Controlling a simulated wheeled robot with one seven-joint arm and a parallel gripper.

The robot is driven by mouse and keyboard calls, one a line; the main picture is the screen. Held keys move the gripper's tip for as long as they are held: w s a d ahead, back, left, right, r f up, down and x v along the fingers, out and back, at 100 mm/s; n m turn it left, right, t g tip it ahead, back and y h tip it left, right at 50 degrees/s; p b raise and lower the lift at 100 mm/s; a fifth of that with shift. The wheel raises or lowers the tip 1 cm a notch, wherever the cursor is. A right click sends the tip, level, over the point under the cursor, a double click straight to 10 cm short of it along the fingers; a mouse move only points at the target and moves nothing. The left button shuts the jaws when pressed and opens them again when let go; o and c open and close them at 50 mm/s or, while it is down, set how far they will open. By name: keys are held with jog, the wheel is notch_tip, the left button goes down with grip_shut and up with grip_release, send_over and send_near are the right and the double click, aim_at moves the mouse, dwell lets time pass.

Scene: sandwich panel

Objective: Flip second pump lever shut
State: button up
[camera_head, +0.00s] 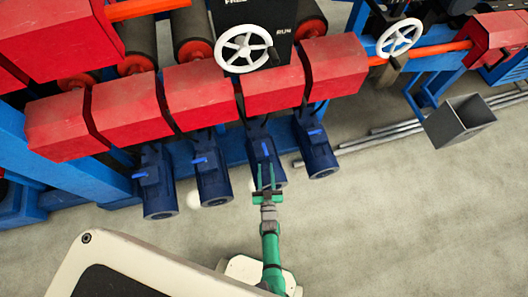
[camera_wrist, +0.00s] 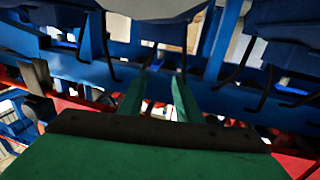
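Several dark blue pumps stand in a row below the red housings in the head view, each with a bright blue lever. The pump second from the right (camera_head: 262,148) has its lever (camera_head: 266,147) just beyond my gripper. The pump second from the left (camera_head: 212,182) has its lever (camera_head: 200,160) sticking out to the left. My gripper (camera_head: 265,169) is green, with its two fingers apart and nothing visible between them. It overlaps the lower part of the pump second from the right; contact cannot be told. In the wrist view the open fingers (camera_wrist: 160,77) point toward dark blue pump bodies (camera_wrist: 155,8).
The leftmost pump (camera_head: 157,185) and rightmost pump (camera_head: 315,150) flank the row. Red housings (camera_head: 200,97) and a white handwheel (camera_head: 243,48) stand above. A grey open bin (camera_head: 460,122) and metal rods (camera_head: 385,132) lie right. The lower-right floor (camera_head: 420,220) is clear.

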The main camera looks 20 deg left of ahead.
aim_at(265, 150)
jog(key=x, duration=0.9)
